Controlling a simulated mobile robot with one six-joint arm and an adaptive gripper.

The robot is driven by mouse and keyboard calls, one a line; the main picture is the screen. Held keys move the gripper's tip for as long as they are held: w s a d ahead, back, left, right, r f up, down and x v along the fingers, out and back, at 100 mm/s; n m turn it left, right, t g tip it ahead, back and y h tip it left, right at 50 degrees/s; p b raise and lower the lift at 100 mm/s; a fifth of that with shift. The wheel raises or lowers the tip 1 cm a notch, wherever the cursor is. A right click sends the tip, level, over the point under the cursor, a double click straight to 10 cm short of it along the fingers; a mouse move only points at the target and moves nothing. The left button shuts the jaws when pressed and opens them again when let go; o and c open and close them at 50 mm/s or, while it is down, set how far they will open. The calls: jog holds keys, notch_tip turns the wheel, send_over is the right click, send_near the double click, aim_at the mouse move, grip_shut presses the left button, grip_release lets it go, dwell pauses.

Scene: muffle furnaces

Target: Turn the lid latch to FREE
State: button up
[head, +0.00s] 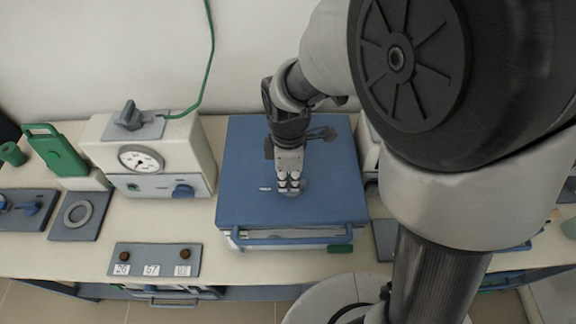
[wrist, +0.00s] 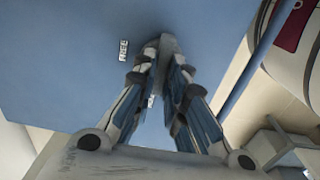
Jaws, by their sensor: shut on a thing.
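The blue lid (head: 240,150) is the flat top of the box-shaped unit in the middle of the bench. In the wrist view my gripper's fingertips (wrist: 157,62) are closed together on the grey lid latch (wrist: 168,44), which stands up from the blue surface. A white FREE label (wrist: 123,50) lies left of the latch, apart from it. Another small white mark shows between the fingers. The fingers hide most of the latch, so its exact heading is hard to tell.
A blue handle bar (head: 290,238) runs along the unit's front. Left stands a beige box with a dial (head: 141,159) and a grey lever on top. A panel (head: 155,259) with numbered tags lies front left. A green holder (head: 58,152) stands far left.

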jog(key=shift+m, duration=0.4)
grip_shut()
jog(key=m+p, duration=0.1)
jog(key=m, duration=0.2)
jog(key=shift+w+m, duration=0.15)
jog(key=shift+m, duration=0.25)
jog(key=m+p, duration=0.1)
jog(key=m, duration=0.3)
jog(key=shift+w+d, duration=0.1)
jog(key=shift+w, duration=0.05)
jog(key=m+p, duration=0.1)
jog(key=m, duration=0.4)
jog(key=shift+d, duration=0.15)
jog(key=m+p, duration=0.1)
jog(key=m, duration=0.3)
jog(key=shift+d, duration=0.1)
jog(key=shift+m, duration=0.3)
jog(key=o, duration=0.7)
grip_release()
